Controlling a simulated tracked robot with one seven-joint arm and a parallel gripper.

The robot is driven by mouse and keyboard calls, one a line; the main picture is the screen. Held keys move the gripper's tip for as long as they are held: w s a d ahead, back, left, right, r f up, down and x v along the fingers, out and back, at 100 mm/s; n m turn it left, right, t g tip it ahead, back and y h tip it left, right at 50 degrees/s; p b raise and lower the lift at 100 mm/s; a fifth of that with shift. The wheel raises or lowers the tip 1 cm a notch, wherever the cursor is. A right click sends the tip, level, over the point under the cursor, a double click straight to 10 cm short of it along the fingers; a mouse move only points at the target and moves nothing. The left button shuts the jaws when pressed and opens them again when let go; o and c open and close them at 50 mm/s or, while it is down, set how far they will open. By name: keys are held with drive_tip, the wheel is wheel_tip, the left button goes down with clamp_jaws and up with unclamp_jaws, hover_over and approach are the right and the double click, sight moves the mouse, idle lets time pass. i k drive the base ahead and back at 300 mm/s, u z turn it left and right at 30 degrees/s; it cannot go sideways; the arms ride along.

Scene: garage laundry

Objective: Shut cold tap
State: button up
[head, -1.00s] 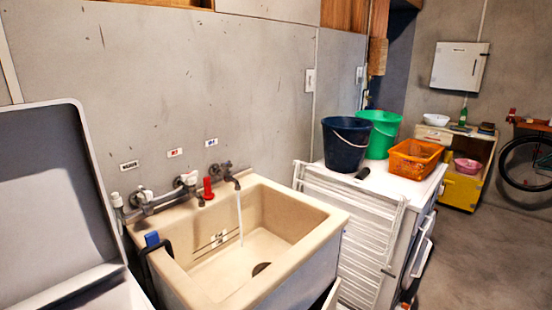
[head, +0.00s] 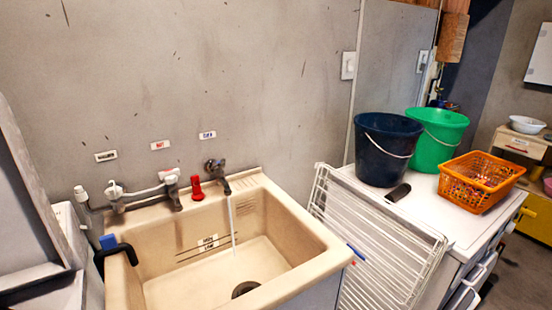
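The cold tap (head: 216,166) is on the wall under a small blue-marked label (head: 207,135). It has a dark handle and a dark spout. A thin stream of water (head: 233,220) runs from the spout into the beige sink (head: 305,228). To its left, a tap with a pale handle (head: 171,178) stands under a red-marked label (head: 160,145). A red object (head: 196,189) stands between these two taps at the back rim. My gripper is not in view.
A black hose-like piece with a blue part (head: 109,242) hangs over the sink's left rim. A white wire rack (head: 375,245) leans right of the sink. Dark blue (head: 385,150) and green (head: 436,138) buckets and an orange basket (head: 481,182) stand on a white appliance.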

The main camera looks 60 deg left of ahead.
sight(220, 164)
drive_tip(key=u, duration=0.05)
drive_tip(key=i, duration=0.85)
drive_tip(key=u, duration=2.7)
drive_tip(key=k, duration=0.6)
drive_tip(key=u, duration=0.25)
drive_tip(key=i, duration=0.55)
drive_tip(key=z, duration=0.15)
